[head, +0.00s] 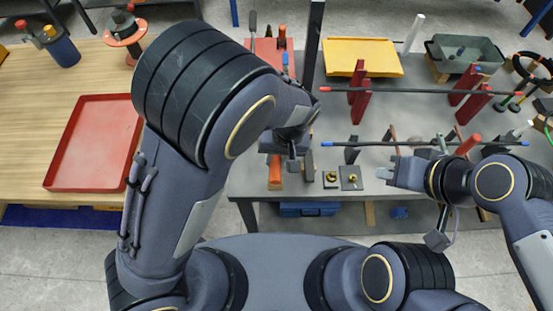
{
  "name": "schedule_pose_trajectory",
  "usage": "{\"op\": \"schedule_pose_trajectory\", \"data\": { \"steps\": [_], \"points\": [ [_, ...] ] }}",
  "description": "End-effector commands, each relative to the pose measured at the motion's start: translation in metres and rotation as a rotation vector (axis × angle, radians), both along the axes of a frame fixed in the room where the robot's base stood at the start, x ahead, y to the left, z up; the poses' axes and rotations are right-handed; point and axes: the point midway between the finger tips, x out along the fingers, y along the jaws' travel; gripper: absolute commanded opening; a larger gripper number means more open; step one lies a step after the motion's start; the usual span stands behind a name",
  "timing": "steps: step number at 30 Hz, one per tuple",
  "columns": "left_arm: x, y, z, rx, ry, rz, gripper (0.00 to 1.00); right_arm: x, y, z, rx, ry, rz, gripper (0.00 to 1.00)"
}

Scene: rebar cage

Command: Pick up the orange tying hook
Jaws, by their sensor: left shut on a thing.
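My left gripper (291,163) points down over the near left part of the grey table. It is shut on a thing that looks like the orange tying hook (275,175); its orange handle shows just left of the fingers. The rest of the hook is hidden by the gripper and wrist, and I cannot tell whether it touches the table. My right gripper (388,174) points left over the table, right of two small dark plates (350,177). Its fingers are too small to tell whether they are open.
Two long dark bars (430,90) (425,143) lie across red and dark stands. A yellow tray (362,57) and a grey-green bin (465,52) stand at the back. A red tray (75,181) lies on the wooden table at left. A dark post (313,40) rises behind my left gripper.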

Motion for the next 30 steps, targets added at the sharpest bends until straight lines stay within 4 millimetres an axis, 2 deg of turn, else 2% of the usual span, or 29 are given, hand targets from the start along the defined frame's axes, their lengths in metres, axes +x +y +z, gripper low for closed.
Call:
{"op": "schedule_pose_trajectory", "data": {
  "steps": [2,10,12,18,24,30],
  "points": [
    [-0.001,-0.001,0.016,-0.005,-0.005,-0.002,0.02,0.000,0.000,-0.001,0.000,0.000,0.000,0.00],
    [-0.056,-0.006,0.076,-0.007,-0.004,-0.007,0.02,0.000,0.000,-0.006,0.000,0.000,0.000,0.00],
    [-0.076,-0.008,0.082,-0.005,-0.002,-0.011,0.02,0.000,0.000,-0.009,0.000,0.000,0.000,0.00],
    [-0.116,-0.010,0.100,-0.002,-0.002,-0.006,0.02,0.000,0.000,-0.012,0.000,0.000,0.000,0.00],
    [-0.136,-0.012,0.109,-0.001,0.000,-0.003,0.02,0.000,0.000,-0.013,0.000,0.000,0.000,0.00],
    [-0.140,-0.012,0.111,0.000,-0.001,0.000,0.02,0.000,0.000,-0.013,0.000,0.000,0.000,0.00]
  ]
}}
